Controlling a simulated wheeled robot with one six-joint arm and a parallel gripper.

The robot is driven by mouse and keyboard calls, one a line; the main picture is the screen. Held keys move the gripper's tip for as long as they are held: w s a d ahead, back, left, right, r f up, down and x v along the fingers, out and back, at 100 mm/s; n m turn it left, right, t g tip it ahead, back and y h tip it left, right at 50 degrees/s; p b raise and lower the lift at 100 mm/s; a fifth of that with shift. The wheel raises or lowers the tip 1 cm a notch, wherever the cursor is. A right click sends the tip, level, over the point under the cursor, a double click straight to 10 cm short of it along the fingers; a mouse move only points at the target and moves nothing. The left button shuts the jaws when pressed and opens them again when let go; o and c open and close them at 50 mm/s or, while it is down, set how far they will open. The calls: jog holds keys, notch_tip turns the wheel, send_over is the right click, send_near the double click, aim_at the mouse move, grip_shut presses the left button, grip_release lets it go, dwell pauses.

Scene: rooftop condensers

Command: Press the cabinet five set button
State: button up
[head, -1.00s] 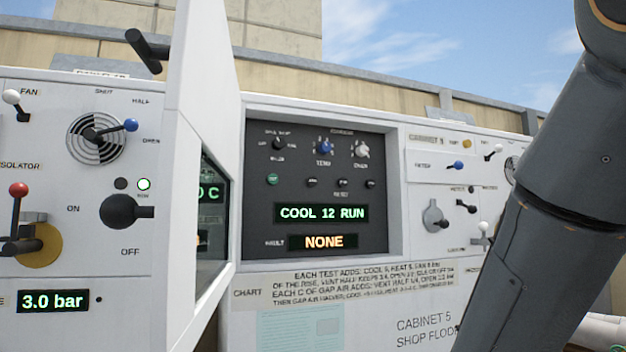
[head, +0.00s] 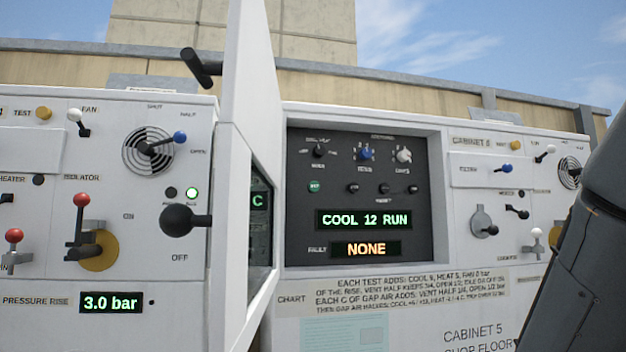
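Cabinet five's dark control panel (head: 300,235) is recessed in a white housing, behind an open white door (head: 251,90) swung out on its left. A green button (head: 314,187) sits at the left of the panel's button row; its label looks like SET but is blurred. Several small black buttons (head: 353,188) sit to its right. The green display (head: 363,219) reads COOL 12 RUN, and the orange fault display (head: 366,249) reads NONE. A blue knob (head: 365,154) and a white knob (head: 404,156) are above. My dark arm crosses the right edge; my gripper is out of view.
The open door with its black handle (head: 200,68) juts toward me. Left are a red lever (head: 81,200), a black knob (head: 178,220) and a 3.0 bar display (head: 111,302). Right are small levers, including a blue one (head: 507,168). The space before the panel looks clear.

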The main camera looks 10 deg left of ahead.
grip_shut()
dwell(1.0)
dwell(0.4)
